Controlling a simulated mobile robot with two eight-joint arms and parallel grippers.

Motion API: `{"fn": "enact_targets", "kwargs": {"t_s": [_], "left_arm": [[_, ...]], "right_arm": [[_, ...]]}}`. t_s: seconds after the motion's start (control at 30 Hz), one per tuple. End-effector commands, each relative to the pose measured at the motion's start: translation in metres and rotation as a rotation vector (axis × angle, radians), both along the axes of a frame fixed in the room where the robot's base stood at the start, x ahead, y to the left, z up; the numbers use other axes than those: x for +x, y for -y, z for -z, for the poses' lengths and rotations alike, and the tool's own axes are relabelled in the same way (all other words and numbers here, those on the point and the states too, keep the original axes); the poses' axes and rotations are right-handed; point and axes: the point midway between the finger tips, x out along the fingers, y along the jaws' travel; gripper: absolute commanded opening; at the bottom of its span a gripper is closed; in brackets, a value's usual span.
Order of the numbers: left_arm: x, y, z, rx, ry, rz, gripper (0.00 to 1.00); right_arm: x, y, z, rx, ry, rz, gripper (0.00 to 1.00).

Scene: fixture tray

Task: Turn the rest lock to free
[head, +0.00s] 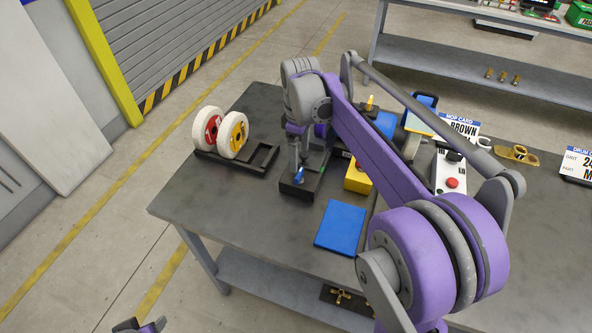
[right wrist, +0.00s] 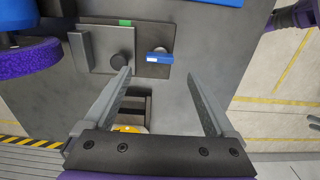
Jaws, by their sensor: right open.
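The lock fixture is a black tray (head: 300,187) on the grey table, with a small green mark on its edge. In the right wrist view a blue lever (right wrist: 158,57) stands on its dark plate (right wrist: 152,71), beside a grey block with a round dark knob (right wrist: 122,62). The lever also shows in the head view (head: 299,174). My right gripper (right wrist: 158,77) is open, its fingertips on either side of the lever's line, with nothing between them; contact cannot be told. It also shows from above (head: 297,166). My left gripper (head: 140,327) is only partly in view at the bottom left.
A black stand with white wheels (head: 205,128) is left of the tray. A blue pad (head: 340,226) and a yellow block (head: 357,178) lie to the right. A box with a red button (head: 452,183) stands farther right. The table's left front is clear.

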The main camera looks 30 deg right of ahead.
Motion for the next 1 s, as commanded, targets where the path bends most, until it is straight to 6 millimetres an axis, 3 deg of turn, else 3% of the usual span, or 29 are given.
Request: {"fn": "enact_targets", "kwargs": {"t_s": [0.1, 0.3, 0.5, 0.77, 1.0], "left_arm": [[-0.001, 0.000, 0.003, 0.000, -0.002, 0.000, 0.50], [-0.002, 0.000, 0.005, 0.000, -0.003, 0.000, 0.50], [-0.002, 0.000, 0.005, 0.000, -0.004, 0.000, 0.50], [-0.002, 0.000, 0.005, 0.000, -0.004, 0.000, 0.50], [-0.002, 0.000, 0.005, 0.000, -0.004, 0.000, 0.50]], "right_arm": [[0.000, 0.000, 0.026, 0.000, 0.000, 0.000, 0.90], [0.000, 0.000, 0.057, -0.001, 0.001, 0.000, 0.90], [0.000, 0.000, 0.070, -0.001, 0.001, 0.001, 0.90], [0.000, 0.000, 0.072, 0.000, 0.001, 0.001, 0.90], [0.000, 0.000, 0.071, 0.000, 0.001, 0.001, 0.50]]}}
